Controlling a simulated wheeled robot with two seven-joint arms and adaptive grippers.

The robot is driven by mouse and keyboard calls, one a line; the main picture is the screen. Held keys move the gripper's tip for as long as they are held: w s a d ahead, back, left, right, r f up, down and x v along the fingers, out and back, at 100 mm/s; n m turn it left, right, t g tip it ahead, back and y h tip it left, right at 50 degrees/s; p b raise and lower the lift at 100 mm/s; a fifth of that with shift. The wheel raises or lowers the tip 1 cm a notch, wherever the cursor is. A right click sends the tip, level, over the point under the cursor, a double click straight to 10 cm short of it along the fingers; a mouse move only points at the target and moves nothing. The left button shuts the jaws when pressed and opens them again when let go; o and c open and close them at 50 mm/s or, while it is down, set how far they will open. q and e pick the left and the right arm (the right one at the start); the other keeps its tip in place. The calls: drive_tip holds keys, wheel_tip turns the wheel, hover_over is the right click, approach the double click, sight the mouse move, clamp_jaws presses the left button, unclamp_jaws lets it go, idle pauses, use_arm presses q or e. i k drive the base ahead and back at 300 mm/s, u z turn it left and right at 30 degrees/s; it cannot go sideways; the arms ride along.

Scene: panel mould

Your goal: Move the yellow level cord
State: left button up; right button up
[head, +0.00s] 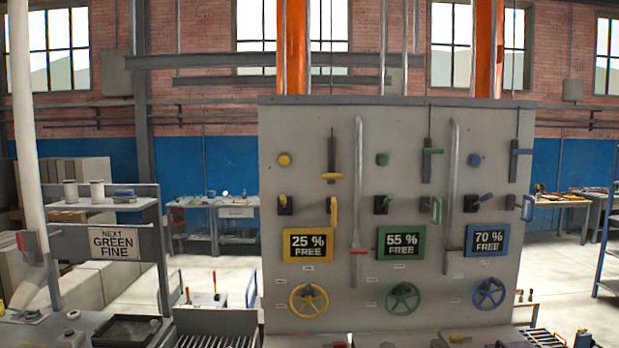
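The grey panel (345,280) stands upright ahead of me. In its yellow column, a dark vertical cord (332,148) ends in a yellow crosswise handle (332,177). This looks like the yellow level cord. Below it are a yellow lever handle (334,212), a sign (307,244) reading "25 % FREE" with a yellow frame, and a yellow handwheel (309,301). A yellow round knob (284,160) is at the upper left. Neither of my grippers shows in the head view, and nothing visibly touches the cord.
Similar green (432,151) and blue (521,151) cord handles hang higher to the right. Grey vertical pipes (357,180) run between the columns. A sign (115,243) at left reads "NEXT GREEN FINE". A dark tray (127,331) and slatted rollers (215,340) lie in front.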

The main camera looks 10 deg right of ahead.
sight(325, 176)
drive_tip(key=u, duration=0.2)
drive_tip(key=i, duration=1.35)
drive_tip(key=z, duration=0.6)
